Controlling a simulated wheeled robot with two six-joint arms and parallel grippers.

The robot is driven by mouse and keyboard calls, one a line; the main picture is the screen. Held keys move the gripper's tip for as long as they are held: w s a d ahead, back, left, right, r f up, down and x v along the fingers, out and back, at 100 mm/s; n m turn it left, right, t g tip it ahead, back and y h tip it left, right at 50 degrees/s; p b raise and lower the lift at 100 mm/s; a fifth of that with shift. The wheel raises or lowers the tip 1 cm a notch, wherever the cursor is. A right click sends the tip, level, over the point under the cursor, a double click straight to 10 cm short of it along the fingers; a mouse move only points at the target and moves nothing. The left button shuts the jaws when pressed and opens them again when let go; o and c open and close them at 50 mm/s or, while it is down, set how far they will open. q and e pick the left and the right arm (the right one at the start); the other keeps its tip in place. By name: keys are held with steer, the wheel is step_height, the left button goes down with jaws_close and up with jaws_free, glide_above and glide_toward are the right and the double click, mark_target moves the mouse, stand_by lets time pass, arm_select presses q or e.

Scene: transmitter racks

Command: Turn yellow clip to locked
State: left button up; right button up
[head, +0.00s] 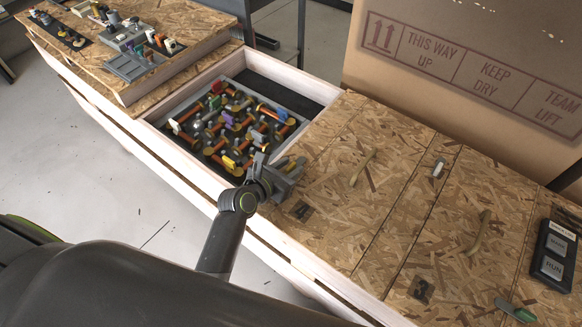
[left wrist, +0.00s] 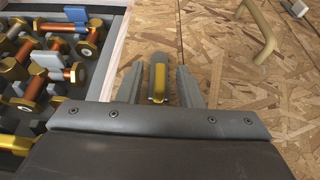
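A yellow clip (head: 229,163) stands among copper-coloured rods in the open drawer at the near side. In the left wrist view a yellow part (left wrist: 20,144) lies at the lower left. I cannot read whether any clip is locked. My left gripper (head: 291,168) is over the drawer's right edge and the board, right of the near yellow clip. In the left wrist view its fingers (left wrist: 158,88) are apart. A yellow-and-grey piece (left wrist: 159,80) shows between them, with gaps on both sides; I cannot tell what it is. My right gripper is out of view.
The drawer (head: 158,116) holds several red, purple and green clips packed closely. A chipboard surface (head: 335,190) with handles (head: 363,167) lies to the right. A dark control box (head: 553,254) is at far right. A large cardboard box (head: 470,100) stands behind.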

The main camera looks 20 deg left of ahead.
arm_select(q)
steer(key=shift+w+d+f, duration=0.2)
steer(key=shift+w, duration=0.3)
jaws_close()
